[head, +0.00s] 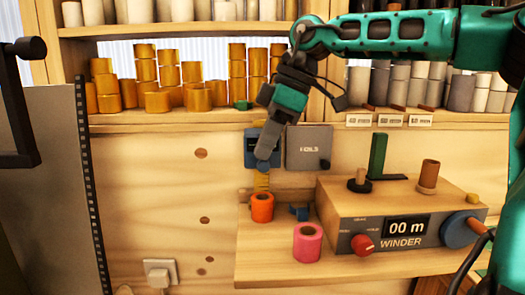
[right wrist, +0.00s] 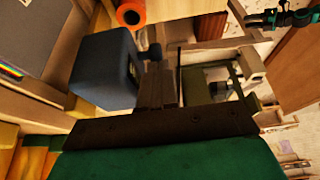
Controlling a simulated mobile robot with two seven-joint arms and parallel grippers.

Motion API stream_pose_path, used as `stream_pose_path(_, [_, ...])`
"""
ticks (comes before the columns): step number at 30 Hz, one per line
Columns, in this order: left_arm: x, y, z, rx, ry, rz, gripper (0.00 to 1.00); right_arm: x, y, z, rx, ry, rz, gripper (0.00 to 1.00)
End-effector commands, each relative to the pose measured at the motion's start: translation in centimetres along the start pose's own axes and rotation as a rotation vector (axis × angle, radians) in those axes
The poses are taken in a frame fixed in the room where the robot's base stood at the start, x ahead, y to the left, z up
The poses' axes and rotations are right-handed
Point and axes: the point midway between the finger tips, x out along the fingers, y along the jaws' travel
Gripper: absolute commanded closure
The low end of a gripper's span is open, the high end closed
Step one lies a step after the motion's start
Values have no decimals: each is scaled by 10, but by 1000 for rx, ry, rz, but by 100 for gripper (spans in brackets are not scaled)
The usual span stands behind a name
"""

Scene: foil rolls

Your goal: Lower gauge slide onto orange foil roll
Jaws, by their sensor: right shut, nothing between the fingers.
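The gauge slide, a blue block (head: 250,148), sits on the wooden wall above a yellow scale strip (head: 262,182). A blue block, likely the same slide, is large in the right wrist view (right wrist: 105,70). The orange foil roll (head: 262,207) stands upright on the bench shelf below the strip; it also shows at the top edge of the right wrist view (right wrist: 130,13). My right gripper (head: 264,162) points down in front of the slide's right side, shut and empty; contact cannot be told. A small teal and black part, perhaps my left arm, shows in the right wrist view.
A pink roll (head: 307,243) stands at the shelf's front. The winder (head: 400,236) with knobs and a peg is to the right. A grey FOILS panel (head: 309,147) is beside the slide. Gold rolls (head: 158,102) line the shelf above.

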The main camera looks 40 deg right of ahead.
Motion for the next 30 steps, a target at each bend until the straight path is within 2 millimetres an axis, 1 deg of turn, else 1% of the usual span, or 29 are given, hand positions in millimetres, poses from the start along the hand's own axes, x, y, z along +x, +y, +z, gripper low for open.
stream_pose_path(1, [1, 0, 2, 0, 0, 0, 57, 2, 0, 1, 0, 0, 0, 100])
stream_pose_path(5, [0, 0, 1, 0, -1, 0, 57, 0, -2, 0, -1, 1, 1, 100])
stream_pose_path(24, [1, 0, 3, -1, -2, 0, 57, -24, -44, -10, -1, 0, 2, 100])
stream_pose_path(30, [1, 0, 3, -1, -2, 0, 57, -27, -50, -11, 0, -1, 0, 100])
